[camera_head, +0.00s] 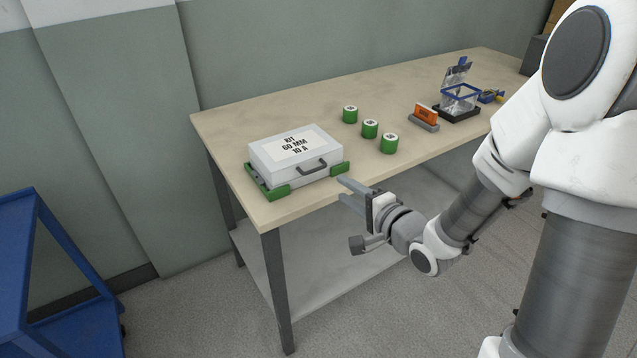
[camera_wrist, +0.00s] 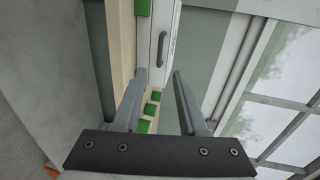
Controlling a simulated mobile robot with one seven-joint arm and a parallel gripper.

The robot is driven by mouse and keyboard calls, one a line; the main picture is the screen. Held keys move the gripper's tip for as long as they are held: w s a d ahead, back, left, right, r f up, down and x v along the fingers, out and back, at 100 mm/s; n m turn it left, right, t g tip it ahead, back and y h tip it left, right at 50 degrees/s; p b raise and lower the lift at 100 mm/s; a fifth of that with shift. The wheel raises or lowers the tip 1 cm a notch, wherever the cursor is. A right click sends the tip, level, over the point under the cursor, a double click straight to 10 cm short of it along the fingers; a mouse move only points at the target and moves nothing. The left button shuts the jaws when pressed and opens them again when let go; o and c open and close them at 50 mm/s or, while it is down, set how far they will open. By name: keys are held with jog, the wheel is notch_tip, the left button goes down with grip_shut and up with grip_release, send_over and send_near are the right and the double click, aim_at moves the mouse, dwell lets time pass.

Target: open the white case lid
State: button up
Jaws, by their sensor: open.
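A white case (camera_head: 296,157) with a flat lid and a printed label sits shut on the table, held between green corner blocks (camera_head: 277,192). Its grey handle (camera_head: 312,168) is on the front face. The handle also shows in the wrist view (camera_wrist: 162,49), beyond my fingertips. My gripper (camera_head: 347,190) is open and empty, just off the table's front edge, to the right of the case and apart from it. In the wrist view my two fingers (camera_wrist: 158,75) stand apart with nothing between them.
The table (camera_head: 225,125) has three green cylinders (camera_head: 370,129) right of the case. Farther right are an orange block (camera_head: 426,114) in a grey holder and a blue-framed clear box (camera_head: 459,97). A blue cart (camera_head: 30,250) stands at the left. The table's back left is clear.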

jog(key=b, duration=0.1)
send_near(299, 156)
jog(key=w+f, duration=0.3)
jog(key=shift+w+a+f, duration=0.15)
jog(key=shift+w+a, duration=0.1)
jog(key=shift+a, duration=0.1)
grip_shut()
dwell(1.1)
